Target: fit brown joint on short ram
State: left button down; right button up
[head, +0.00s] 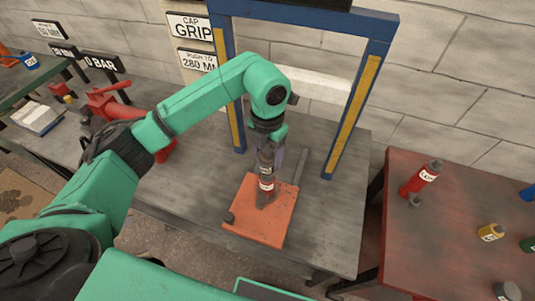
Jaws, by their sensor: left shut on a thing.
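My left gripper (266,145) points down over the orange plate (283,210) on the grey bench, under the blue frame. It is shut on a dark grey-brown labelled piece (264,164), which looks like the brown joint. Directly below that piece is a short part with a red band and white label (267,185), standing over the plate, perhaps the short ram. The two look in line and close together; I cannot tell whether they are fitted. The gripper hides the top of the held piece. My right gripper is not in view.
The blue frame (386,28) with yellow strips stands around the work spot. A grey rod (301,166) rises beside the plate. A red table (445,245) at right bears a red bottle-like part (422,178) and small coloured parts. A red vise-like tool (110,105) stands at left.

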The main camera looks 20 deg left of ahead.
aim_at(268, 150)
pick_arm(q)
jog(key=shift+f+b, duration=1.45)
jog(key=shift+f, duration=0.3)
grip_release()
jog(key=shift+r, duration=0.1)
jog(key=shift+r, duration=0.3)
notch_tip(268, 150, up, 6)
jog(key=shift+f+b, duration=0.1)
jog(key=shift+b, duration=0.65)
notch_tip(268, 150, up, 8)
jog(key=shift+r+p, duration=0.1)
jog(key=shift+p, duration=0.4)
